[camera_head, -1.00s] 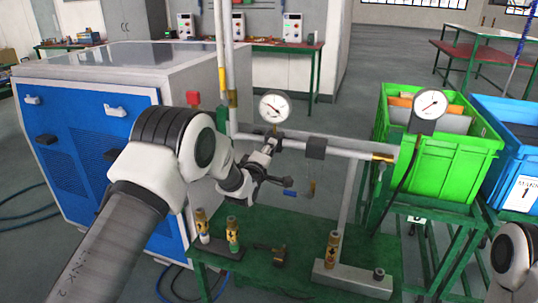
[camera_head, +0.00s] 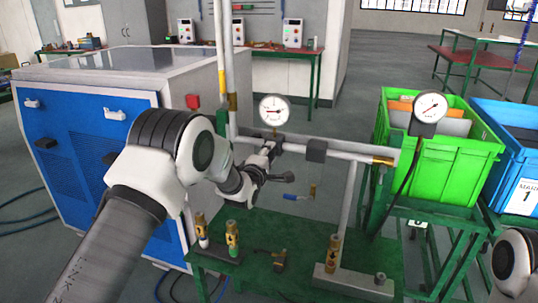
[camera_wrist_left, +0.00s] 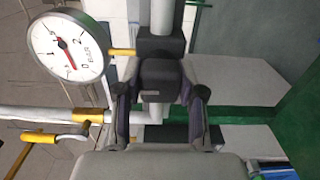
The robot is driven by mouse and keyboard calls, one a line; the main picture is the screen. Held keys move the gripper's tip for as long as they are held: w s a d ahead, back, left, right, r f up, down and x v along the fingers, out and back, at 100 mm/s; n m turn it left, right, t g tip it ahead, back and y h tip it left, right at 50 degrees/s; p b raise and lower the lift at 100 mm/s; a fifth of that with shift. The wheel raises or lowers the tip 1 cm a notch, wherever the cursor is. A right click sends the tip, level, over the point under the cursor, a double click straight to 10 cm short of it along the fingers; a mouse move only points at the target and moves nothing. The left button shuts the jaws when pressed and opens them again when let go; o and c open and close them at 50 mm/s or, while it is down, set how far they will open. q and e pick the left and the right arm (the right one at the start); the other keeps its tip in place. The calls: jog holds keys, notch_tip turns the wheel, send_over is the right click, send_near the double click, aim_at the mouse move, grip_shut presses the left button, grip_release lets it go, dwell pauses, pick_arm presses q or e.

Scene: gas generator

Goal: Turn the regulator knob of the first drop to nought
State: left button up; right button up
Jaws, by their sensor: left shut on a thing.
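My left gripper (camera_head: 266,151) is at the dark regulator on the horizontal pipe (camera_head: 350,155), just below a white round gauge (camera_head: 274,110). In the left wrist view its two fingers (camera_wrist_left: 160,110) stand on either side of a black knob (camera_wrist_left: 160,78) and are shut on it. The gauge (camera_wrist_left: 68,45) shows at upper left there, marked in bar, its red needle pointing close to the 0. In the head view the fingers partly hide the regulator and its knob. My right gripper is out of view; only part of my right arm shows at lower right.
A second gauge (camera_head: 430,106) stands by the green crate (camera_head: 455,165), with a blue crate (camera_head: 510,130) to its right. A dark block (camera_head: 316,150) sits along the pipe. A blue-handled valve (camera_head: 297,196) hangs below. Brass fittings (camera_head: 232,238) stand on the green bench (camera_head: 300,240).

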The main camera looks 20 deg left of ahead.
pick_arm(q)
jog(key=o, duration=1.2)
jog(key=shift+f, duration=0.1)
jog(key=shift+c, duration=0.2)
jog(key=shift+s, duration=0.1)
jog(key=s, duration=1.2)
jog(key=shift+a, duration=0.2)
jog(key=shift+f, duration=0.1)
